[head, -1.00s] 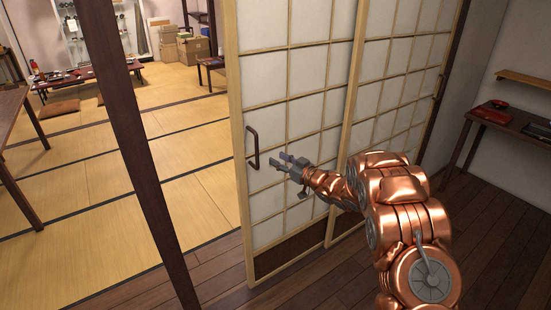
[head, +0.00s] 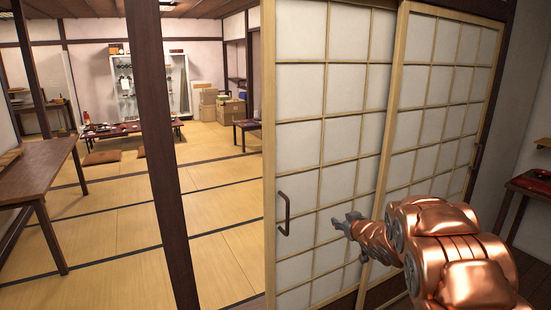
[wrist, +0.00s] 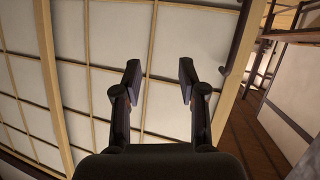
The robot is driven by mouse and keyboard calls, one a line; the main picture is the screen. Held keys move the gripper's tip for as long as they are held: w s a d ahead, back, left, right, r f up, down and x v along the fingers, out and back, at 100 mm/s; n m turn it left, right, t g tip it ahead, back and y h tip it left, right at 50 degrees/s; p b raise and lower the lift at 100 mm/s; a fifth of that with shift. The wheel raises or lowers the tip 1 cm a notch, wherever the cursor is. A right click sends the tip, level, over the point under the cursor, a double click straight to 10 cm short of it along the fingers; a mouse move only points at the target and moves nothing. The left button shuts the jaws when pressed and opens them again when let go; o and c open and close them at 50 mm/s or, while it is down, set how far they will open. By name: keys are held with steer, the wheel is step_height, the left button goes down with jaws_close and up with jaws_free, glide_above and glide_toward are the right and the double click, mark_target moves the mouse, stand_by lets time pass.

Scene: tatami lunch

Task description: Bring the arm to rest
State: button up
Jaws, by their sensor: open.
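My gripper (head: 350,222) is open and empty, held in front of the sliding paper door (head: 295,110). It is to the right of the dark door handle (head: 284,214) and apart from it. In the wrist view, the two fingers (wrist: 160,72) stand spread with nothing between them, and the door's paper panels (wrist: 112,45) fill the space beyond. My copper arm comes in from the lower right of the head view and is bent. It hides part of the second door panel.
Left of the door, an opening shows a tatami room (head: 110,225). A dark post (head: 160,150) stands in front of it. A wooden table (head: 35,170) is at the left, and a low table (head: 130,128) and boxes (head: 220,106) are farther back. A side table (head: 533,183) is at right.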

steer(key=s+d+r+m+g+h, duration=0.1)
steer(key=s+d+m+g+h, duration=0.15)
steer(key=s, duration=0.85)
steer(key=s+d+r+m+g+h, duration=0.2)
steer(key=s+d+g+h, duration=0.15)
steer(key=s, duration=0.65)
steer(key=s+a+g+y, duration=0.1)
steer(key=s+a+g, duration=0.2)
steer(key=s, duration=1)
steer(key=s+a+f+g+y, duration=0.1)
steer(key=s+a+g, duration=0.2)
steer(key=s, duration=1)
steer(key=s+a+f+g+y, duration=0.1)
steer(key=s+a+g, duration=0.2)
steer(key=s, duration=0.9)
steer(key=shift+s+a, duration=0.4)
steer(key=shift+a, duration=0.2)
